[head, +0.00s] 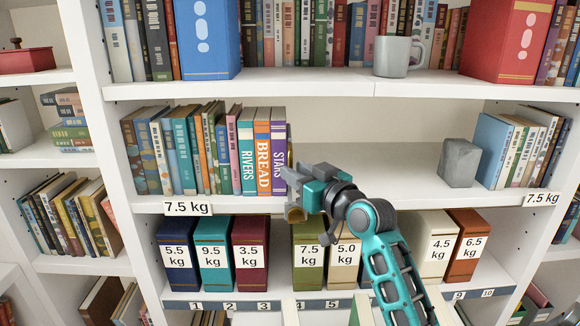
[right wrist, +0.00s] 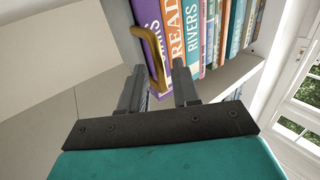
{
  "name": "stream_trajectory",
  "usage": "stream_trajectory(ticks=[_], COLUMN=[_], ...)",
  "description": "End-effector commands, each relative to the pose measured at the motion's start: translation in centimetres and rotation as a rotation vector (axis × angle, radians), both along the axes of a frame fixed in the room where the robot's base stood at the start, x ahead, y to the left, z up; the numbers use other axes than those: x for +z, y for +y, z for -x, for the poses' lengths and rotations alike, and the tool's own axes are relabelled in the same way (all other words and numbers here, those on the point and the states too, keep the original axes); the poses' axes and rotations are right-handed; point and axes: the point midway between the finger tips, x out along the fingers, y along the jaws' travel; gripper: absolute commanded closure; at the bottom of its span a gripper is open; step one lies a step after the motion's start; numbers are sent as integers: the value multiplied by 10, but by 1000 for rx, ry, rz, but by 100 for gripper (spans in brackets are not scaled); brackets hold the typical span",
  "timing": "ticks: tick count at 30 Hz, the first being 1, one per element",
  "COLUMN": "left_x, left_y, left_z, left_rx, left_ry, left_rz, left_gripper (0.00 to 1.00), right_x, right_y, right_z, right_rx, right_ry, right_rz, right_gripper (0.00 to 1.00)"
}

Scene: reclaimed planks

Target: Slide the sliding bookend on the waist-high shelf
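The sliding bookend shows in the right wrist view as a brass-coloured curved bar (right wrist: 151,55) beside the purple book at the row's end. The row of upright books (head: 248,152) ends with the purple STARS book (head: 279,152). My right gripper (right wrist: 158,85) is at the bookend, its fingers apart with the lower part of the brass bar between them. I cannot tell whether either finger touches it. My left gripper is not in view.
The waist-high shelf (head: 385,180) has free room right of my gripper, up to a grey block (head: 459,163) and more books (head: 515,150). Weight-labelled boxes (head: 251,255) stand on the shelf below. A mug (head: 396,57) stands above.

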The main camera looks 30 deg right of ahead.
Motion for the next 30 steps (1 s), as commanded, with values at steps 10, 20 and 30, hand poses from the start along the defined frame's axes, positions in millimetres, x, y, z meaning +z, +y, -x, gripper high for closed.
stream_trajectory(ticks=[10,20,30], left_x=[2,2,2], left_y=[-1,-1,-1], left_z=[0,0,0], left_rx=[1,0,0], left_ry=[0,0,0], left_rz=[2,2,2], left_gripper=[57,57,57], right_x=[0,0,0], right_y=[1,1,1], right_z=[-27,-28,-28], right_rx=[0,0,0], right_ry=[0,0,0], right_rz=[1,1,0], right_gripper=[69,76,100])
